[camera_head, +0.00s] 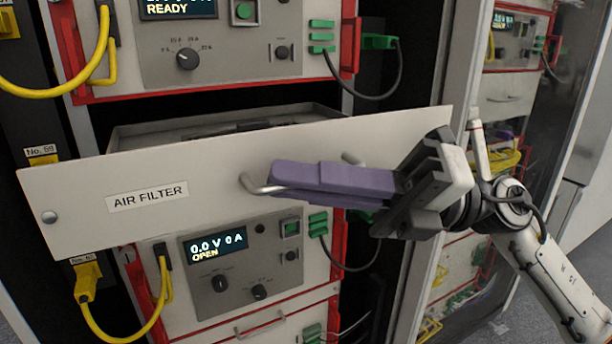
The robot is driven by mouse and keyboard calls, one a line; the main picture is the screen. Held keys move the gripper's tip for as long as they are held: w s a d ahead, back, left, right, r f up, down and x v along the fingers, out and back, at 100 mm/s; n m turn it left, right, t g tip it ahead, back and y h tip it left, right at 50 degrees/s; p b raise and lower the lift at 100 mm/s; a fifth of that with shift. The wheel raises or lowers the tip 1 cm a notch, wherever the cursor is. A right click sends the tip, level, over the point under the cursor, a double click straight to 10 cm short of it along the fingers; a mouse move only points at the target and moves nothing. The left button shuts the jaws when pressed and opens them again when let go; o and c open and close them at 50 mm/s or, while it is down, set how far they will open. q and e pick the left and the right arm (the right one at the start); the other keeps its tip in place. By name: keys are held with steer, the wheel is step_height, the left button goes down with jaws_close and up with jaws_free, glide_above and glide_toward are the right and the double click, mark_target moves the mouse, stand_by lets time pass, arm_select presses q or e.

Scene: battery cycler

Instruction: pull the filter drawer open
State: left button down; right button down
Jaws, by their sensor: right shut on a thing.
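The filter drawer (80,197) has a light grey front panel labelled AIR FILTER. It stands out from the rack, and part of its tray (230,122) shows behind the panel. A metal bar handle (250,186) is on its front, right of the label. My right gripper (290,182) comes in from the right with long purple fingers. The fingers are closed at the handle and cover its middle. My left gripper is not in view.
A cycler unit reading READY (150,45) sits above the drawer, and one reading OPEN (190,285) sits below. Yellow cables (60,92) hang at the left and dark cables at the right. A glass door (560,100) stands at the right.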

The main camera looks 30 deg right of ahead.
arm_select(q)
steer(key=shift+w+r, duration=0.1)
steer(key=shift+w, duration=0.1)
arm_select(e)
steer(key=c, duration=1.9)
jaws_free()
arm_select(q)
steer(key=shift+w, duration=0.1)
arm_select(e)
steer(key=shift+d+f, duration=0.1)
